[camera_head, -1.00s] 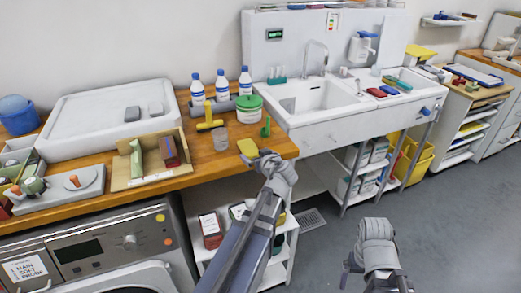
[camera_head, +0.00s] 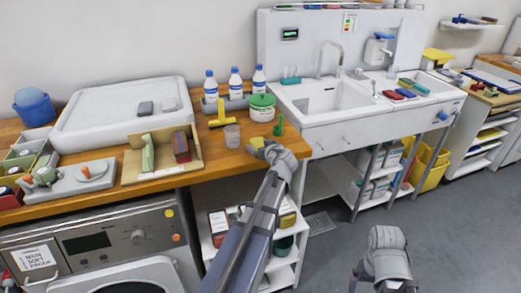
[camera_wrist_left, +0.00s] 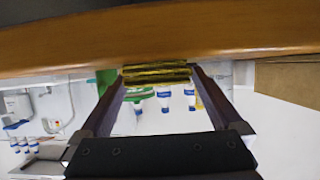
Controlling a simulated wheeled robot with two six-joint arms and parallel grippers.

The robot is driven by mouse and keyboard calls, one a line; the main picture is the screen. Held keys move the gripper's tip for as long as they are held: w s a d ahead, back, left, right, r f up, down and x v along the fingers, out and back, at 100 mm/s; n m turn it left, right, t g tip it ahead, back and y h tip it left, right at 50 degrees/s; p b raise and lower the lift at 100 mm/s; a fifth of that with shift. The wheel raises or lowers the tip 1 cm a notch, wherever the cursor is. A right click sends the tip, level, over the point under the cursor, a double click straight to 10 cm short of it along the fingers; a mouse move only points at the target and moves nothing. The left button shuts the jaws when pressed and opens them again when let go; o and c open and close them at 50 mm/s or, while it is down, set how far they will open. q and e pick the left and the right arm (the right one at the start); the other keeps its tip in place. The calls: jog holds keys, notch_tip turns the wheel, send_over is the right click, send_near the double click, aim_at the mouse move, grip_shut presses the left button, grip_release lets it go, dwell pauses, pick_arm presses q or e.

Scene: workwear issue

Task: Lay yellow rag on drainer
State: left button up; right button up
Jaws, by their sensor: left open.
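The yellow rag (camera_head: 257,142) lies at the front edge of the wooden worktop. My left gripper (camera_head: 266,148) is right at it and partly covers it. In the left wrist view the rag (camera_wrist_left: 156,68) shows as a folded yellow strip between the tips of the open fingers of the left gripper (camera_wrist_left: 157,76); whether they touch it I cannot tell. The drainer (camera_head: 417,98) seems to be the white sink surface right of the large basin, with red and blue pieces on it. My right gripper (camera_head: 372,274) hangs low over the floor; its jaws are unclear.
Near the rag stand a clear cup (camera_head: 232,136), a green-lidded tub (camera_head: 262,108) and a small green item (camera_head: 279,126). White bottles (camera_head: 235,84) stand behind. A cardboard tray (camera_head: 190,165) is to the left. The sink basin (camera_head: 330,100) lies right of the worktop.

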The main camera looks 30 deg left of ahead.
pick_arm(q)
jog(key=shift+r, duration=0.1)
jog(key=shift+c, duration=0.2)
jog(key=c, duration=1.4)
notch_tip(320, 180, up, 10)
jog(key=p, duration=1)
jog(key=shift+c, duration=0.2)
